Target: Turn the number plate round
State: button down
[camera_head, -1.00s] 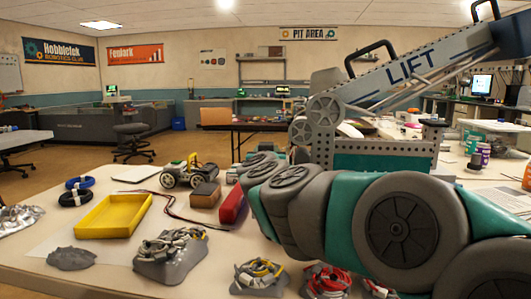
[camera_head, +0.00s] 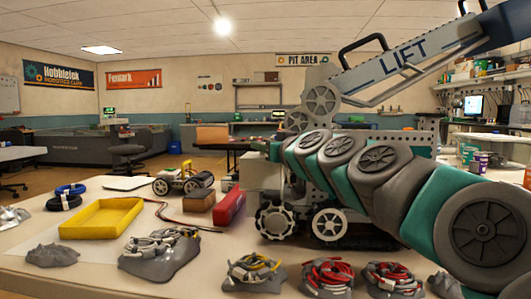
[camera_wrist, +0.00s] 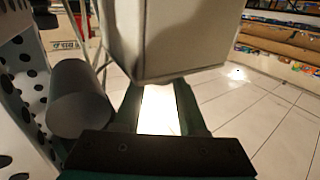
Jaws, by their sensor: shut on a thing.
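In the wrist view my gripper (camera_wrist: 158,110) has its two dark green fingers running up to a pale, flat-faced thing, which I take to be the number plate (camera_wrist: 170,40). No number shows on it, and it hides the finger ends. A bright white strip shows between the fingers. The jaws are shut on this plate. In the head view my arm covers most of my gripper, which is by the left end of the wheeled club robot with the LIFT arm (camera_head: 400,58). A pale boxy shape (camera_head: 262,172) shows there, partly hidden.
A yellow tray (camera_head: 72,231), a red block (camera_head: 229,207), a brown block (camera_head: 198,201) and a small wheeled car (camera_head: 183,182) are on the table left. Grey trays of wires (camera_head: 255,276) line the front edge. A grey cylinder (camera_wrist: 78,98) is close left of my fingers.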

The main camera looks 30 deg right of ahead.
jog(key=shift+r, duration=0.15)
jog(key=c, duration=0.9)
grip_release()
jog(key=o, duration=0.4)
jog(key=shift+a+h+p, duration=0.1)
jog(key=shift+h+p, duration=0.2)
jog(key=shift+p, duration=0.35)
